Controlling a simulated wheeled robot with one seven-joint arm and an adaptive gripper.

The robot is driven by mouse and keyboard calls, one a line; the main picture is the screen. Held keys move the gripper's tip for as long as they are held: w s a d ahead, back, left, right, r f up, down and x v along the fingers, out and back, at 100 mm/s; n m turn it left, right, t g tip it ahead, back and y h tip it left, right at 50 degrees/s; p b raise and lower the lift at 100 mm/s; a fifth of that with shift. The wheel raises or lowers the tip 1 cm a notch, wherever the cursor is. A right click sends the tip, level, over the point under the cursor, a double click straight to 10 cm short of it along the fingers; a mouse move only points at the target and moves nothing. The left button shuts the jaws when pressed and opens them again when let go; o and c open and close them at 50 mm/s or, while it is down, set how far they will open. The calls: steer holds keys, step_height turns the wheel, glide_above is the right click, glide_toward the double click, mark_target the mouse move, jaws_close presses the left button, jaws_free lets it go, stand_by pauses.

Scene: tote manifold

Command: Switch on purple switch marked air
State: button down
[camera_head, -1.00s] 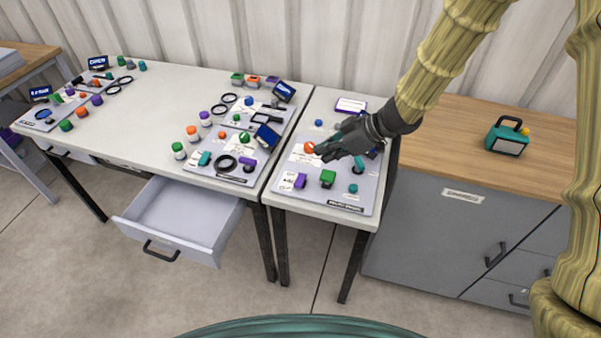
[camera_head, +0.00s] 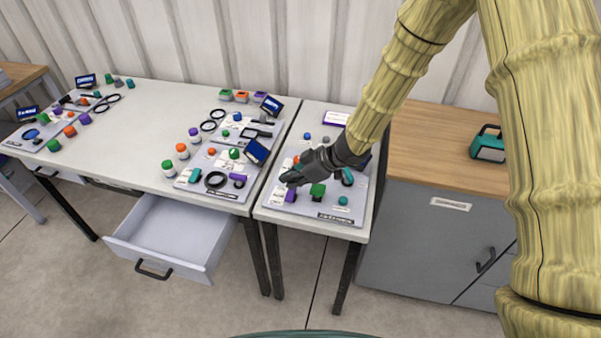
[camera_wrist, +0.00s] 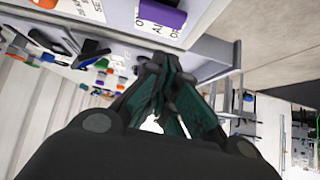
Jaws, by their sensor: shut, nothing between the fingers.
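The purple switch (camera_head: 291,196) sits at the front left of the grey panel (camera_head: 270,199) on the right-hand table. In the wrist view the purple switch (camera_wrist: 163,13) is at the top edge, on a white label with partly cut-off black letters that seem to include "AI". My gripper (camera_head: 288,178) is shut and empty, its dark fingertips just behind and above the purple switch in the head view. In the wrist view my fingertips (camera_wrist: 160,68) are together, apart from the switch in the picture. I cannot tell whether they touch anything.
Another panel with a purple switch (camera_head: 238,178) lies on the left table. An open drawer (camera_head: 165,235) juts out below. A wooden-topped cabinet (camera_head: 430,150) stands at right.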

mark_target(292, 195)
steer(key=shift+f+p, duration=0.35)
steer(key=shift+f, duration=1.45)
steer(key=shift+a+f, duration=0.1)
steer(key=shift+f, duration=0.15)
steer(key=shift+s+f, duration=0.2)
steer(key=shift+f, duration=0.1)
steer(key=shift+w, duration=0.1)
steer(key=shift+w+d+r+p, duration=0.1)
steer(key=shift+w+d+p, duration=0.05)
steer(key=shift+w+p, duration=0.25)
steer(key=shift+w+d+r+p, duration=0.1)
steer(key=shift+w+p, duration=0.15)
steer(key=shift+p, duration=0.25)
